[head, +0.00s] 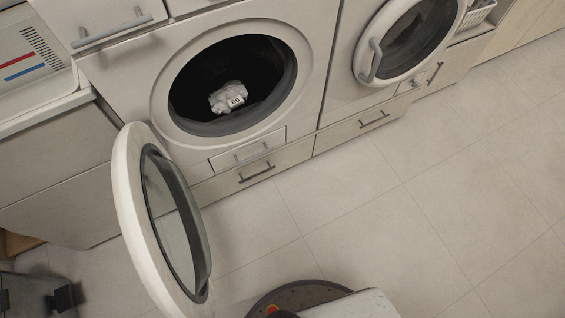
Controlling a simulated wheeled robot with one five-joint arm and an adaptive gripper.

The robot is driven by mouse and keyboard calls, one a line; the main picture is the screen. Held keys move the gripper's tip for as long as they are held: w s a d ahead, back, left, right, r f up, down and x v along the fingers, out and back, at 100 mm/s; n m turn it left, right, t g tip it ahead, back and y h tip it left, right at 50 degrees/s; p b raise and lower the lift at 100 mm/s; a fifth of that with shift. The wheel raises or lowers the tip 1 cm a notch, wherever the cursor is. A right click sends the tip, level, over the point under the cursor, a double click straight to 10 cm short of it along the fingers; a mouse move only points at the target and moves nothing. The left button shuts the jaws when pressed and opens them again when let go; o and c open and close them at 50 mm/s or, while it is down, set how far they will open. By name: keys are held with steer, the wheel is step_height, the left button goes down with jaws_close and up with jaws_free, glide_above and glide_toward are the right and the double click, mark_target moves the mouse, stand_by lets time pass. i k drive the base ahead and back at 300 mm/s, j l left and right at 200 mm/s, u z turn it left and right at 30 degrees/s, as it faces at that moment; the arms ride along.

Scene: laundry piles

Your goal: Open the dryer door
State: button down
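Two white front-loading machines stand side by side; no readable marking tells me which is the dryer. The left machine (318,75) has its round door (133,190) swung wide open toward the lower left. A whitish crumpled cloth with a tag (228,97) lies in its dark drum. I do not see my gripper in this view.
Drawers with dark handles (257,172) run below the machines. A grey cabinet (60,190) stands at the left, behind the open door. A dark object (62,298), unclear, is at the bottom left. The tiled floor (440,200) is clear in front and right.

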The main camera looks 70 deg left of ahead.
mark_target(137, 139)
steer(key=i+j+z, duration=0.25)
steer(key=z, duration=0.2)
steer(key=i+j+z, duration=0.15)
steer(key=j+z, duration=0.35)
steer(key=i+j+z, duration=0.15)
steer(key=j+z, duration=1.2)
steer(key=k+j+z, duration=0.2)
steer(key=j+z, duration=0.3)
